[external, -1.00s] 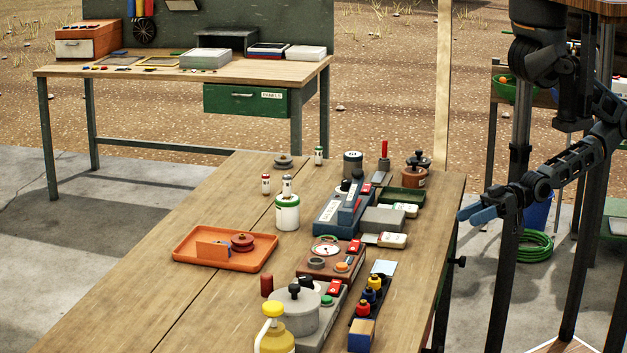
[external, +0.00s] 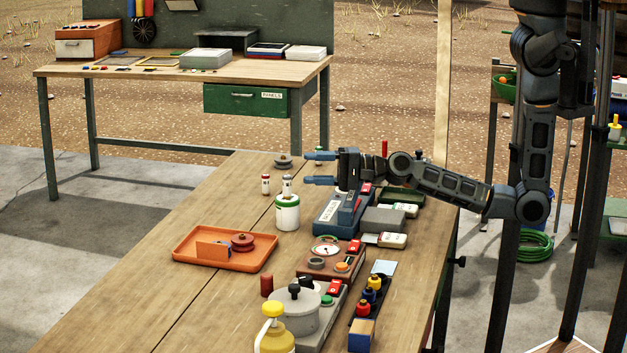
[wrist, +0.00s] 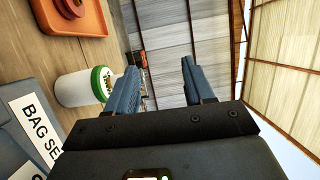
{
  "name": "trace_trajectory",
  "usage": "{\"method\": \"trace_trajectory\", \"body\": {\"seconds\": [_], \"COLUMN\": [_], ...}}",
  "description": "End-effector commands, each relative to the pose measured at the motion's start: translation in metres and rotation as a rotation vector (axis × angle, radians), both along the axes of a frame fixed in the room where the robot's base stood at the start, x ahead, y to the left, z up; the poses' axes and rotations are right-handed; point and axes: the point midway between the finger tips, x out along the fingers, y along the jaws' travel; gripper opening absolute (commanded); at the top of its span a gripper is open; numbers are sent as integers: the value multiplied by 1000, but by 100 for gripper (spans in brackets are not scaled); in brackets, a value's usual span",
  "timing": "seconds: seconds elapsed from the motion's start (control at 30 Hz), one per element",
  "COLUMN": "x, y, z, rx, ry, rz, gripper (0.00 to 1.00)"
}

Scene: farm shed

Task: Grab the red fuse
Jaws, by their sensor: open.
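A small white cylinder with red bands (external: 265,184), which looks like the red fuse, stands upright on the bench left of a white jar with a green rim (external: 288,213). A similar cylinder with dark bands (external: 287,185) shows at the jar's top; I cannot tell whether it rests on the jar or stands behind it. My gripper (external: 318,168) is open and empty, pointing left above the bench, to the right of both cylinders. In the wrist view, its fingers (wrist: 160,82) are apart, with the jar (wrist: 82,87) beside them. I cannot make out the red-banded cylinder there.
An orange tray (external: 195,258) lies on the near left bench. A blue box (external: 328,217) stands under my arm, among gauges and boxes along the right side. A green-banded cylinder (external: 319,150) stands behind my gripper. Bare wood (external: 215,205) is free left of the red-banded cylinder.

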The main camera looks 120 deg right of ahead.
Motion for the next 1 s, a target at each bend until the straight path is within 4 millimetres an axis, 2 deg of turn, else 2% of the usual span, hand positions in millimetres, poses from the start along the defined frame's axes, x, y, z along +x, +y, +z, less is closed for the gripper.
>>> {"method": "trace_trajectory", "body": {"seconds": [0.03, 0.1, 0.4, 0.47, 0.7, 0.9, 1.0], "x": [4, 7, 1, -1, -8, -28, -36], "y": [-24, -48, -129, -145, -194, -233, -244], "z": [12, 24, 86, 84, 6, -63, -84], "rx": [74, 180, 541, 632, 1022, 1369, 1482], "ry": [-40, -90, -308, -332, -298, -279, -277], "rz": [0, 15, 124, 138, 47, -107, -173], "gripper": [53, 53, 53, 53, 53, 53, 53]}}
